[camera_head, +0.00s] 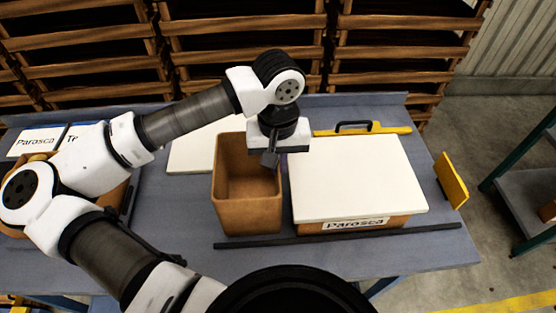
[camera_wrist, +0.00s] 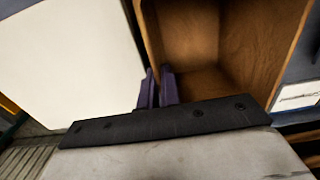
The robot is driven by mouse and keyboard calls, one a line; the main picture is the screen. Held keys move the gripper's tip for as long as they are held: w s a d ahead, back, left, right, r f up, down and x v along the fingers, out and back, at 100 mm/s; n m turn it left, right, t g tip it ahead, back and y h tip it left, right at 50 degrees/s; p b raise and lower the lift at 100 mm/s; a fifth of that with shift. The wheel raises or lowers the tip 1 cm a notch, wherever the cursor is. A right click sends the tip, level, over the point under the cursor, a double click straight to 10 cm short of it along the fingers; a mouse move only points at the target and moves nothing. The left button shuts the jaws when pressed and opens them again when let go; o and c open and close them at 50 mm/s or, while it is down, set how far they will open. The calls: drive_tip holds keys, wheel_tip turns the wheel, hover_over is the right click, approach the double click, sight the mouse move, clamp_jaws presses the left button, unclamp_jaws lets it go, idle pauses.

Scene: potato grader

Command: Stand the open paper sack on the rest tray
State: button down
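The open paper sack (camera_head: 247,215) is brown and upright, mouth up, at the middle of the bench in the head view. Its inside looks empty; its inner wall also shows in the wrist view (camera_wrist: 205,40). My gripper (camera_head: 269,158) is at the sack's back right rim. In the wrist view my purple fingers (camera_wrist: 158,88) are close together, with the sack's side wall running down between them. The contact itself is partly hidden. I cannot tell whether the sack's base touches the bench. No surface is clearly marked as the rest tray; a pale flat panel (camera_head: 190,156) lies behind the sack.
A white-topped brown box (camera_head: 355,175) labelled Parosca stands close right of the sack. A black rail (camera_head: 340,236) runs along the front. A yellow plate (camera_head: 451,181) stands at the right end. A sign (camera_head: 36,142) is at left. Wooden racks (camera_head: 240,60) stand behind.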

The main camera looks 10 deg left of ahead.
drive_tip(key=c, duration=1.6)
unclamp_jaws()
drive_tip(key=shift+f, duration=0.1)
